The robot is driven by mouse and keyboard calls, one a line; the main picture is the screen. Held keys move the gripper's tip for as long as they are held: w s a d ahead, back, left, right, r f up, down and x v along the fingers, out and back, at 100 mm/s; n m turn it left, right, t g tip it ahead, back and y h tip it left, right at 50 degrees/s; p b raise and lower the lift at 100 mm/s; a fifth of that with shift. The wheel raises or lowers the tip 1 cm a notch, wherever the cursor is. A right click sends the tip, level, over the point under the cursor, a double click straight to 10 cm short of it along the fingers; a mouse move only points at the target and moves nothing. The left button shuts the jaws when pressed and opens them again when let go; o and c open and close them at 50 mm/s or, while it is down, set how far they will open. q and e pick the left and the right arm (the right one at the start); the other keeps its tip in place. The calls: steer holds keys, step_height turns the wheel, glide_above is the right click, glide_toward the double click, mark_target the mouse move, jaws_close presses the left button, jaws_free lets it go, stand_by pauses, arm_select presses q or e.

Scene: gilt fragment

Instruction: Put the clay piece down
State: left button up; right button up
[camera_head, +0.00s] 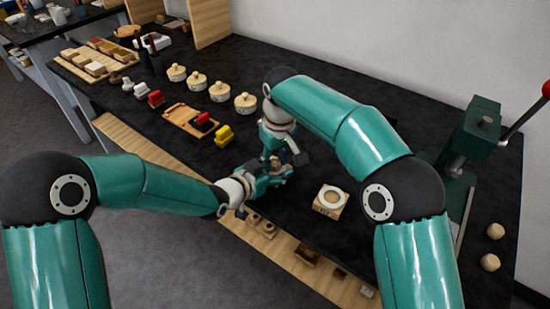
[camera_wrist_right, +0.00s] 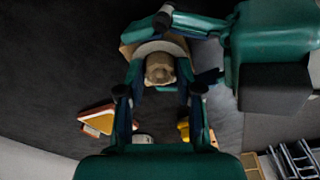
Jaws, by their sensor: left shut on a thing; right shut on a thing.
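Both grippers meet above the dark table near the middle of the head view. My right gripper (camera_head: 284,152) comes down from above, and my left gripper (camera_head: 270,176) reaches in from the left. In the right wrist view a rounded tan clay piece (camera_wrist_right: 160,69) sits between the fingers of my right gripper (camera_wrist_right: 160,98), which is shut on it. A wider tan block (camera_wrist_right: 127,48) with a pale curved edge shows behind the clay piece. My left gripper is shut at this block, its fingers partly hidden. The contact between the two pieces cannot be made out.
A tan block with a white ring (camera_head: 330,198) stands on the table, right of the grippers. A wooden tray (camera_head: 186,120), a yellow-handled item (camera_head: 224,135) and several lidded round pots (camera_head: 220,91) stand to the left. A green lever press (camera_head: 470,135) stands at the right.

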mark_target(278, 166)
arm_select(q)
steer(key=shift+s+r, duration=0.1)
arm_select(e)
steer(key=shift+s+f, duration=0.1)
steer(key=shift+f, duration=0.6)
steer(key=o, duration=1)
steer(key=shift+f, duration=0.15)
steer(key=shift+o, duration=0.2)
steer(key=shift+r, duration=0.2)
steer(key=shift+r, duration=0.25)
step_height(278, 166, up, 13)
steer(key=s, duration=0.1)
steer(key=shift+d, duration=0.4)
steer(key=shift+f, duration=0.1)
arm_select(q)
steer(key=o, duration=1.2)
